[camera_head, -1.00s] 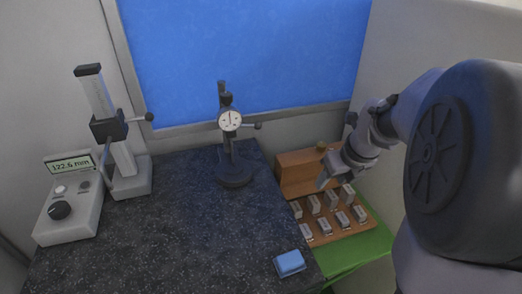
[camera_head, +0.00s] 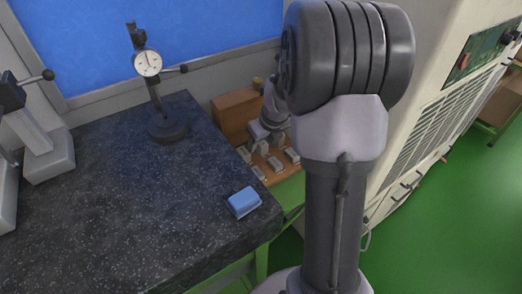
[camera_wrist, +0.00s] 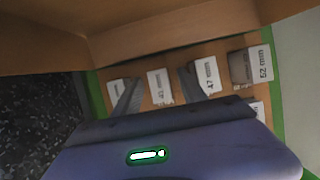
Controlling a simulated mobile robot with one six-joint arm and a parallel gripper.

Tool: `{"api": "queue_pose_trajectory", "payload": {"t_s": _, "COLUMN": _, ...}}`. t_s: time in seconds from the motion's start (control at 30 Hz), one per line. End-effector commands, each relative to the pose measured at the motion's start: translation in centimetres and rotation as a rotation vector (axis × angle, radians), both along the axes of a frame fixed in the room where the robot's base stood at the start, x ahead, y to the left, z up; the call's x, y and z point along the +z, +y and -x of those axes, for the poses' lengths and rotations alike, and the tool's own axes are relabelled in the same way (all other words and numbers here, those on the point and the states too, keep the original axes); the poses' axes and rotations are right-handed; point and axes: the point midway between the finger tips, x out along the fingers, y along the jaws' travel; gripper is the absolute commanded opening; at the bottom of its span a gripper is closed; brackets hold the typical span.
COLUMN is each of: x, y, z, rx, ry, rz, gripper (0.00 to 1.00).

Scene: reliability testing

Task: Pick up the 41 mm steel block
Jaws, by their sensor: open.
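The wooden gauge block case (camera_head: 233,112) stands beyond the dark stone table, with several steel blocks in its tray. In the wrist view, a block (camera_wrist: 160,86) with a small, blurred label, perhaps 41, sits between my fingers. A block (camera_wrist: 207,76) marked 47 stands to the right of my right finger, and one (camera_wrist: 251,66) marked 52 mm further right. Another block (camera_wrist: 120,90) is partly behind my left finger. My gripper (camera_wrist: 157,84) is open over the tray, holding nothing. The gripper also shows low over the case in the head view (camera_head: 260,133), partly hidden by the arm.
A blue block or cloth (camera_head: 243,202) lies near the table's (camera_head: 130,220) right edge. A dial gauge stand (camera_head: 165,125) stands at the back. The case's wooden wall rises close to my fingers. A large cabinet (camera_head: 440,100) stands at right.

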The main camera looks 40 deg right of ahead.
Motion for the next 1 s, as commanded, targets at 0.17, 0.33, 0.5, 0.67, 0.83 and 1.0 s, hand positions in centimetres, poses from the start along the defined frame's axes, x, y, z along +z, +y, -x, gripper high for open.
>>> {"api": "queue_pose_trajectory", "payload": {"t_s": 0.17, "x": 0.15, "y": 0.02, "z": 0.06, "rx": 0.0, "ry": 0.001, "rz": -0.001, "gripper": 0.37}}
{"api": "queue_pose_trajectory", "payload": {"t_s": 0.33, "x": 0.17, "y": 0.02, "z": 0.07, "rx": 0.0, "ry": 0.001, "rz": -0.001, "gripper": 0.04}}
{"api": "queue_pose_trajectory", "payload": {"t_s": 0.5, "x": 0.18, "y": 0.02, "z": 0.06, "rx": 0.0, "ry": 0.001, "rz": -0.001, "gripper": 0.0}}
{"api": "queue_pose_trajectory", "payload": {"t_s": 0.67, "x": 0.2, "y": 0.01, "z": 0.06, "rx": 0.0, "ry": 0.001, "rz": 0.0, "gripper": 0.0}}
{"api": "queue_pose_trajectory", "payload": {"t_s": 0.83, "x": 0.21, "y": 0.0, "z": 0.05, "rx": 0.0, "ry": 0.001, "rz": 0.0, "gripper": 0.0}}
{"api": "queue_pose_trajectory", "payload": {"t_s": 1.0, "x": 0.21, "y": 0.0, "z": 0.05, "rx": 0.0, "ry": 0.001, "rz": 0.0, "gripper": 0.0}}
